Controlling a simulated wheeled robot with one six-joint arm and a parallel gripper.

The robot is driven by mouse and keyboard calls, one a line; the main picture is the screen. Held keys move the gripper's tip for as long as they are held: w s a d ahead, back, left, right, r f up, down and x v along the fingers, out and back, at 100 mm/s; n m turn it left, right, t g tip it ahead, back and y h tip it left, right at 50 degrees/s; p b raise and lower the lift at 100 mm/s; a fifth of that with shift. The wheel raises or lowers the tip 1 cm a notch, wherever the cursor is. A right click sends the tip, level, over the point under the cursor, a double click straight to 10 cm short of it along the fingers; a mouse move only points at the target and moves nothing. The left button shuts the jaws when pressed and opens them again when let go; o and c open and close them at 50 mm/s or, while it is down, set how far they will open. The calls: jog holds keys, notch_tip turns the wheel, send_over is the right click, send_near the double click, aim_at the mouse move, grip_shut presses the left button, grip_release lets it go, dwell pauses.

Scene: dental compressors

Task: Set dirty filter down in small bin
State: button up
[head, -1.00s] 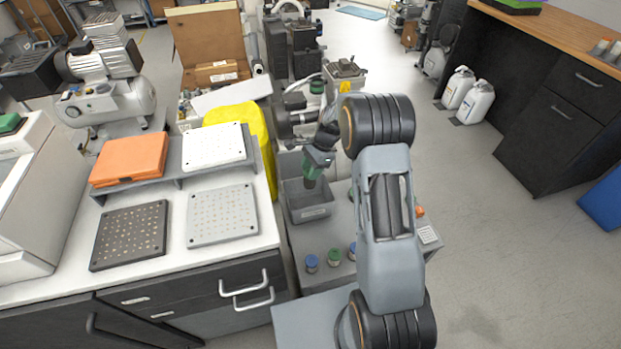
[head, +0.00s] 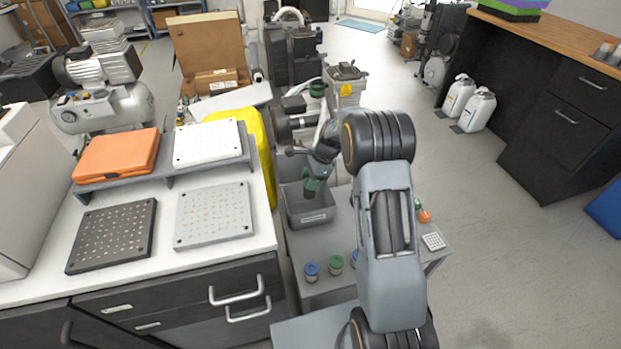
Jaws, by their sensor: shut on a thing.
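The small bin (head: 311,217) is a grey open box with a pale label on its front. It stands on the grey work surface just right of the white counter. My gripper (head: 311,180) points down over the bin. It is shut on the dirty filter (head: 309,190), a small dark piece with a green part showing at the jaws. The filter's lower end appears within the bin's opening. Whether it touches the bin floor cannot be told from this view.
Several small capped jars, one blue (head: 312,271) and one green (head: 336,264), stand in front of the bin. The white counter (head: 262,242) with perforated plates and an orange case (head: 117,154) is at left. A yellow bin (head: 252,130) stands behind.

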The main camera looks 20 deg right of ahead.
aim_at(311, 198)
notch_tip(311, 198, down, 10)
jog(key=b, duration=0.9)
jog(key=shift+f, duration=0.4)
jog(key=shift+a+p, duration=0.15)
jog(key=shift+p, duration=0.35)
jog(key=shift+f+p, duration=0.25)
jog(key=shift+p, duration=0.1)
dwell(1.3)
jog(key=o, duration=1.5)
jog(key=shift+r, duration=0.15)
jog(key=shift+r+p, duration=3.2)
jog(key=shift+r, duration=0.2)
